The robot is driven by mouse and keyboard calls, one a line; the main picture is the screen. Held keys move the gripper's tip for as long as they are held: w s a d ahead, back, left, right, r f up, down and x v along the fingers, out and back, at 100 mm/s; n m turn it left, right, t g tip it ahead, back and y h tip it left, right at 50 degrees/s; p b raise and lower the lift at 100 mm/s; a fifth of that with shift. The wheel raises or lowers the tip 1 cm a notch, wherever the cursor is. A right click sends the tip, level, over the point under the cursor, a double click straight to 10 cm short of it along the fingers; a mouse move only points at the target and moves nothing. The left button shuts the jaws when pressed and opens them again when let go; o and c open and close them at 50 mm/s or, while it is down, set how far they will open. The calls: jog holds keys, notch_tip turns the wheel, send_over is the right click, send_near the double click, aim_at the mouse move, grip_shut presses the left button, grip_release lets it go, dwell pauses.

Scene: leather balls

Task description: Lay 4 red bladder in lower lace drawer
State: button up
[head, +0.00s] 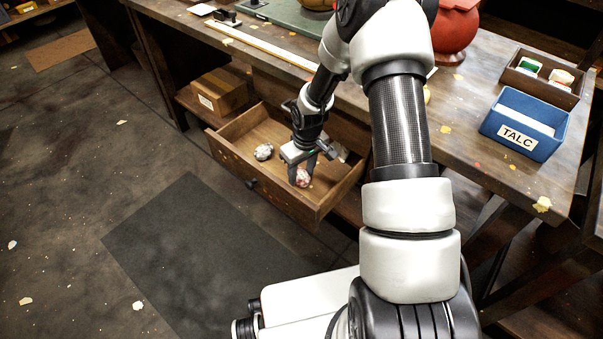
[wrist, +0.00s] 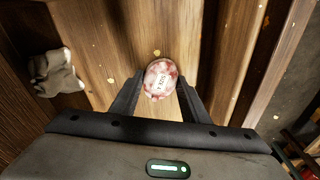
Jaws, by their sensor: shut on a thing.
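The lower drawer (head: 233,169) is pulled out under the workbench, and it also shows around my gripper in the wrist view (wrist: 213,62). My gripper (head: 302,175) is inside the drawer's outline, near its right end, pointing down. I cannot tell whether the bladder touches the drawer floor.
A cardboard box (head: 219,91) sits on a shelf left of the drawer. On the benchtop stand a blue TALC box (head: 524,122), a brown tray (head: 543,77) and a red round vessel (head: 455,27). A dark mat (head: 195,250) lies on the open floor in front.

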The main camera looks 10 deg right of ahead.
jog(key=shift+f, duration=0.1)
jog(key=o, duration=1.1)
